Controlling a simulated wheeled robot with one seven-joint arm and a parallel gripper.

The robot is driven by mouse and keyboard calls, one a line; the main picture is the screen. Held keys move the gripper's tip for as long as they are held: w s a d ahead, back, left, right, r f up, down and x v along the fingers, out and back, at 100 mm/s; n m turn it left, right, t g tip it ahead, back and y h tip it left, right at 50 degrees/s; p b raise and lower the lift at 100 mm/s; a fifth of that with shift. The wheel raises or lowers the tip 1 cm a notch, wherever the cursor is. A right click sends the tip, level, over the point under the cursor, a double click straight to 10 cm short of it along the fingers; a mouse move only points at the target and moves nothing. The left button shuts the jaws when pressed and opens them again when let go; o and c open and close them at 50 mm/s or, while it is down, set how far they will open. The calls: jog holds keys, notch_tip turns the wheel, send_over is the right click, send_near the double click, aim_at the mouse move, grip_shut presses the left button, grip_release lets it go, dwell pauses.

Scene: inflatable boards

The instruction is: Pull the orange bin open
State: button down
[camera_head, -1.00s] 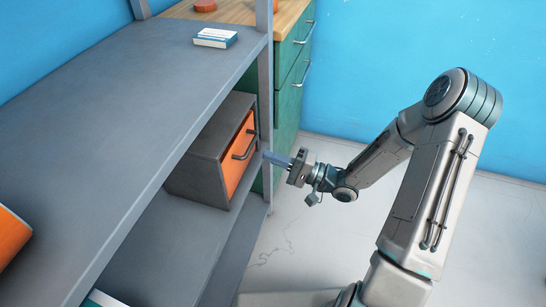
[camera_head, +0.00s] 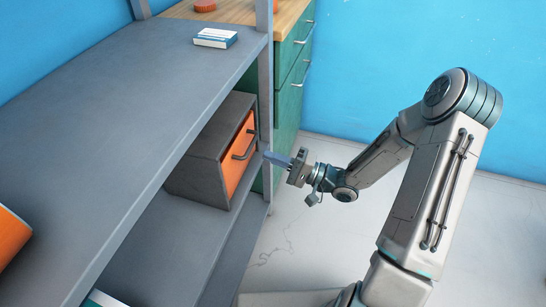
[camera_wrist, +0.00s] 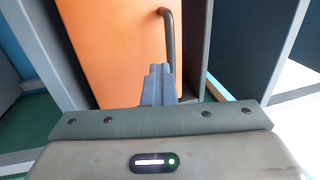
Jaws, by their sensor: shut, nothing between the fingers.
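The orange bin front (camera_head: 236,168) sits in a dark grey housing (camera_head: 198,172) on the lower shelf. A dark bar handle (camera_head: 245,147) is fixed to the front. In the wrist view the orange front (camera_wrist: 115,45) fills the upper left, and the handle (camera_wrist: 169,35) rises just beyond my fingers. My gripper (camera_head: 272,156) is shut and empty, pointing left at the bin near the shelf post. In the wrist view the closed fingertips (camera_wrist: 158,70) overlap the handle's lower end; I cannot tell whether they touch it. The front looks flush with its housing.
A grey shelf post (camera_head: 265,95) stands close beside the bin and my fingers. A white and blue box (camera_head: 215,38) lies on the upper shelf (camera_head: 120,110). A green drawer cabinet (camera_head: 290,95) stands behind. The floor (camera_head: 310,235) to the right is clear around my arm.

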jog(key=c, duration=1.5)
grip_release()
jog(key=p+v, duration=0.2)
jog(key=v, duration=1.2)
jog(key=shift+p, duration=0.35)
jog(key=shift+a, duration=0.1)
